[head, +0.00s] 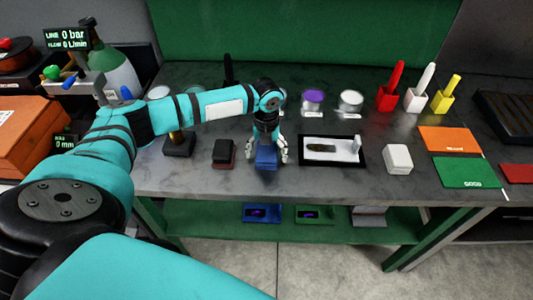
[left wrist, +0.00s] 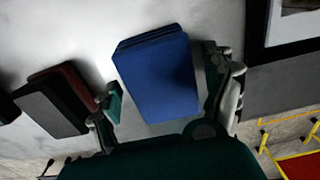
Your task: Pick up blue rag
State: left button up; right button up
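The blue rag (head: 266,158) is a folded blue block of cloth near the front edge of the workbench. In the left wrist view the blue rag (left wrist: 160,75) lies between the two fingers. My left gripper (head: 267,155) points down over it, one finger on each side. In the left wrist view the left gripper (left wrist: 170,95) is open, with a gap visible between the rag and the fingers. My right gripper is in neither view.
A black and red block (head: 223,153) lies just left of the rag. A white tray with a black border (head: 312,159) lies to the right, then a white box (head: 397,159). Colored holders (head: 388,98) stand farther back. The bench's front edge is close.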

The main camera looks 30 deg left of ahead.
aim_at(267, 151)
pick_arm(q)
jog(key=c, duration=1)
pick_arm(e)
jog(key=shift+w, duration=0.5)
pick_arm(q)
jog(key=shift+r, duration=0.1)
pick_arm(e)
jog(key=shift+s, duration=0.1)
pick_arm(q)
jog(key=shift+w+r, duration=0.1)
jog(key=shift+r, duration=0.25)
jog(key=r, duration=0.1)
jog(key=b, duration=0.1)
jog(key=r, duration=0.1)
jog(key=shift+s+d+r, duration=0.2)
jog(key=shift+s+r, duration=0.05)
jog(key=shift+r, duration=0.05)
jog(key=s+d+b, duration=0.1)
jog(key=s+d, duration=0.2)
jog(key=s+d+r+b, duration=0.1)
jog(key=s+d, duration=0.3)
jog(key=s+d+b, duration=0.1)
jog(key=s+d, duration=0.2)
jog(key=d, duration=0.1)
jog(key=shift+s+r, duration=0.3)
jog(key=shift+s, duration=0.1)
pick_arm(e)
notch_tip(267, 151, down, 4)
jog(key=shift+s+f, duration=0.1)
